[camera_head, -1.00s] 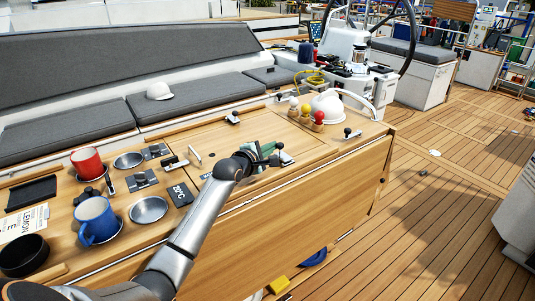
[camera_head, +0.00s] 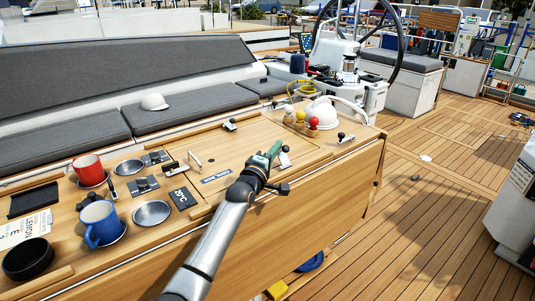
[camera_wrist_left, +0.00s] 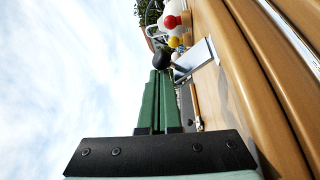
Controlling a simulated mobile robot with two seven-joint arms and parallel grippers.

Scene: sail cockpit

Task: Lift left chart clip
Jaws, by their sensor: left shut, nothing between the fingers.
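My left gripper (camera_head: 274,151) has its green fingers shut and empty, above the table panel. Close by its fingertips is a small clip with a dark knob and a pale plate (camera_head: 285,160), which looks like a chart clip. In the left wrist view the shut fingers (camera_wrist_left: 158,78) point at a black round knob (camera_wrist_left: 162,58), with the pale plate (camera_wrist_left: 196,59) to its right. Whether they touch the knob cannot be told. Similar knobbed fittings stand at the panel's back (camera_head: 230,125) and right end (camera_head: 345,138). My right gripper is out of view.
A red mug (camera_head: 88,169), a blue mug (camera_head: 99,222) and a metal bowl (camera_head: 151,213) stand at the left. Bare wood (camera_head: 235,150) lies left of my gripper.

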